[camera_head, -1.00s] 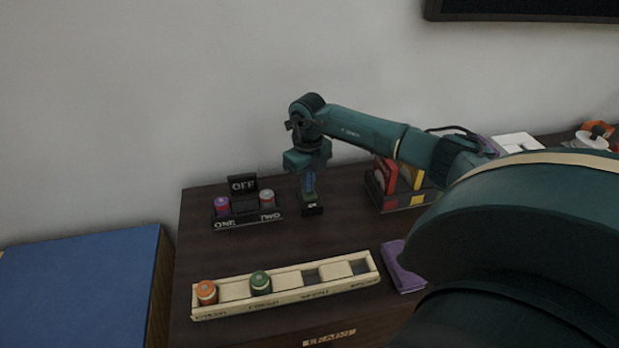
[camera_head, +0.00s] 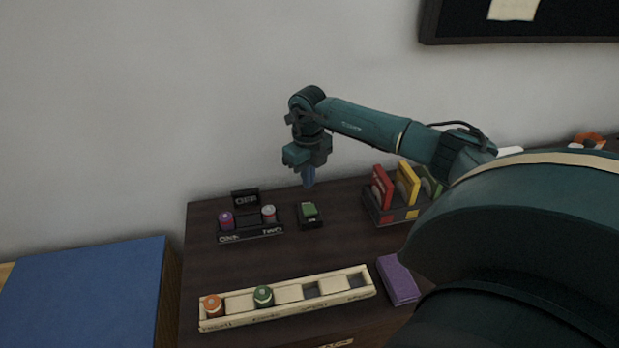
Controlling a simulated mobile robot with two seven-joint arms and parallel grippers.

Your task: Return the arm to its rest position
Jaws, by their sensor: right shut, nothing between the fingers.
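My right arm (camera_head: 365,122) is teal and reaches in from the right over a dark brown cabinet top. Its gripper (camera_head: 308,182) points down, shut and empty, above a small black block with a green top (camera_head: 310,212). The fingers are apart from that block. My left gripper is not in view.
A labelled black holder (camera_head: 250,235) with two cylinders stands left of the block. A cream tray (camera_head: 290,318) with an orange and a green piece lies in front. A purple book (camera_head: 398,279) and a rack (camera_head: 400,212) of coloured cases are at right. Bare wood lies between.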

